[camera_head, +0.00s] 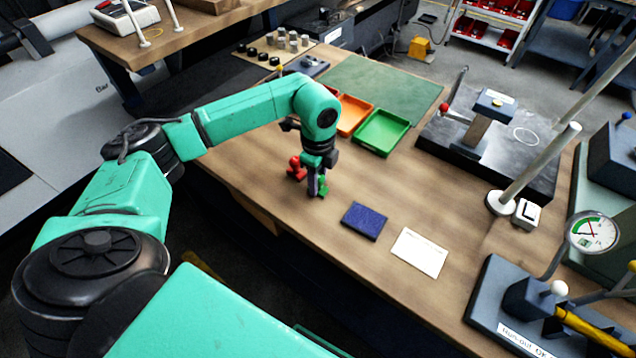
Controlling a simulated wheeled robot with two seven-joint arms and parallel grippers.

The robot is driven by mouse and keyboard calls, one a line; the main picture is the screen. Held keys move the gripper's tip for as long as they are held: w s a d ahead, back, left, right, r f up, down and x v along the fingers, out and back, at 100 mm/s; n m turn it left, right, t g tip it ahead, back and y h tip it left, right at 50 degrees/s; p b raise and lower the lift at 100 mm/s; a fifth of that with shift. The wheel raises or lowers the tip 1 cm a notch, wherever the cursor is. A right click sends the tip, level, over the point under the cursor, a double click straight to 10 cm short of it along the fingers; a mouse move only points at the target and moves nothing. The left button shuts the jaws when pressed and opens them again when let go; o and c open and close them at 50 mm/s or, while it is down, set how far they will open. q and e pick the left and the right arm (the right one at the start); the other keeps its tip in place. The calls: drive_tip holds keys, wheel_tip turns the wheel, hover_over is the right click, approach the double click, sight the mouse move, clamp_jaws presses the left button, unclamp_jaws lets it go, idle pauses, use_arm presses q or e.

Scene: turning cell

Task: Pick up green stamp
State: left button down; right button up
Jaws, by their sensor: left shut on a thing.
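The green stamp (323,187) stands on the wooden table, partly hidden by my left gripper (316,185). My left gripper points down from the wrist and is shut on the green stamp. A red stamp (296,168) stands just to the left of the gripper, close beside it. I cannot tell whether the green stamp is touching the table or slightly above it. My right gripper is not in view.
A dark blue ink pad (364,221) and a white card (419,253) lie to the right. A green tray (381,132) and an orange tray (353,114) sit behind. The table's middle is clear.

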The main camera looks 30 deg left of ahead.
use_arm(q)
wheel_tip(320, 180, up, 12)
drive_tip(key=b, duration=0.3)
drive_tip(key=shift+f, duration=0.15)
wheel_tip(320, 180, up, 8)
drive_tip(key=p, duration=0.2)
drive_tip(key=shift+r, duration=0.2)
